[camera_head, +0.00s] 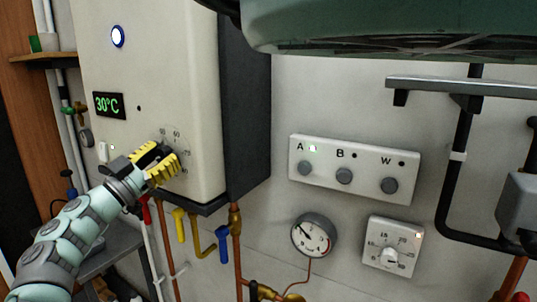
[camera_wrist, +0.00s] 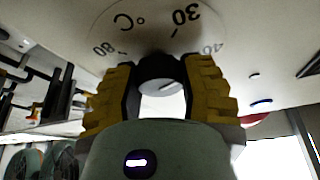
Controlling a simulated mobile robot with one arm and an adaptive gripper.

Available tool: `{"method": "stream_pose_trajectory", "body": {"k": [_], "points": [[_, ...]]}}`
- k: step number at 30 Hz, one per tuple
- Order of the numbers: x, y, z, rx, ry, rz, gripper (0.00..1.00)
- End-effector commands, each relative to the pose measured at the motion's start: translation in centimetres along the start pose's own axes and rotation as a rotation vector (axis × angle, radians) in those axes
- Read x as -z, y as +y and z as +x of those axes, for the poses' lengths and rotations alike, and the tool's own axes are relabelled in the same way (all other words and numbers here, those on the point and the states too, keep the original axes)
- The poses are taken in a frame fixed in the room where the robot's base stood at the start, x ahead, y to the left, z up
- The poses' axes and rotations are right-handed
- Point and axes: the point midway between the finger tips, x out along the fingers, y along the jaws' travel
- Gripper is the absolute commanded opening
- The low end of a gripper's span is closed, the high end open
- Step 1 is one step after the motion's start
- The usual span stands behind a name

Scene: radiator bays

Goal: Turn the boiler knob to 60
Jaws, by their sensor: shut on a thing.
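The boiler (camera_head: 150,70) is a pale box with a dark side on the wall at left. Its display (camera_head: 109,105) reads 30°C in green. My gripper (camera_head: 160,158) is at the boiler's lower front, its yellow-padded fingers over the knob. In the wrist view the fingers (camera_wrist: 160,95) are shut on the dark round knob (camera_wrist: 161,68), one on each side. The dial plate (camera_wrist: 125,18) behind it shows 30, 40, 80 and °C upside down or tilted. The knob's pointer cannot be made out, and the fingers hide most of the knob in the head view.
A panel (camera_head: 352,170) with knobs marked A, B and W is on the wall to the right. Below it are a round gauge (camera_head: 314,235) and a square dial (camera_head: 391,246). Yellow and blue valve handles (camera_head: 179,225) and copper pipes (camera_head: 237,255) lie under the boiler, close to my arm.

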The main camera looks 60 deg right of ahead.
Motion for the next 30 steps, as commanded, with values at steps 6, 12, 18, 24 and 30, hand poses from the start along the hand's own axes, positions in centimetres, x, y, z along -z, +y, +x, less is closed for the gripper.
{"method": "stream_pose_trajectory", "body": {"k": [6, 12, 18, 24, 30], "points": [[-0.19, 0.07, 0.06, -0.078, 0.006, 0.192, 0.05], [-0.08, 0.18, 0.13, -0.154, 0.008, 0.369, 0.05], [0.00, 0.12, 0.09, -0.225, 0.008, 0.544, 0.05], [0.12, 0.16, 0.12, -0.299, 0.010, 0.722, 0.05], [0.17, 0.19, 0.13, -0.372, 0.010, 0.897, 0.05]]}}
